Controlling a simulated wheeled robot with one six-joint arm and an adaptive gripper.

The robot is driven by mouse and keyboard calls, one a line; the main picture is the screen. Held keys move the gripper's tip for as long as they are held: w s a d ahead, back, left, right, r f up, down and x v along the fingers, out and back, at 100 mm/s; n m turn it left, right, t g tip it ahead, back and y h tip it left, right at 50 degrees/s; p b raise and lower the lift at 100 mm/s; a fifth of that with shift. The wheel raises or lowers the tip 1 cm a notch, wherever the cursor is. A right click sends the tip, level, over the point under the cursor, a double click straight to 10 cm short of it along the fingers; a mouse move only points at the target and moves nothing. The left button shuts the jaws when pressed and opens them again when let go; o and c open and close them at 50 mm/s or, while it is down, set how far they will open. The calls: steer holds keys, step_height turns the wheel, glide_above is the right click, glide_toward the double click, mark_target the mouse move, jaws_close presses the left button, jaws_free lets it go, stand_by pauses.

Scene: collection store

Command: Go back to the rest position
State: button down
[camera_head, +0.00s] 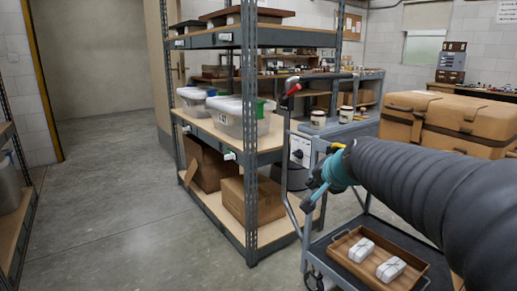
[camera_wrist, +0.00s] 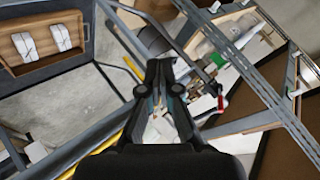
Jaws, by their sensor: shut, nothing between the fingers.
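My gripper (camera_wrist: 160,72) shows in the middle of the wrist view, its two dark fingers close together with nothing held between them. In the head view my arm reaches in from the right, and the gripper end (camera_head: 318,188) is small and partly hidden behind the teal wrist. It is above the near left side of a grey cart (camera_head: 318,248), close to the cart's upright handle and right of the shelving unit.
A wooden tray (camera_head: 345,243) with two white wrapped packets (camera_head: 391,269) lies on the cart's lower shelf. A metal shelving unit (camera_head: 250,130) holds plastic tubs and cardboard boxes. A brown case (camera_head: 440,115) stands at right. Open concrete floor (camera_head: 110,200) lies at left.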

steer(key=s+d+f+n+g+h, duration=0.1)
steer(key=s+f, duration=0.5)
steer(key=s, duration=0.8)
steer(key=s+d+f+n+g+h, duration=0.1)
steer(key=s+f+n+g, duration=0.2)
steer(key=s, duration=1.2)
steer(key=shift+f+n+g+h, duration=0.3)
steer(key=shift+f+n, duration=1.3)
steer(key=shift+f, duration=0.05)
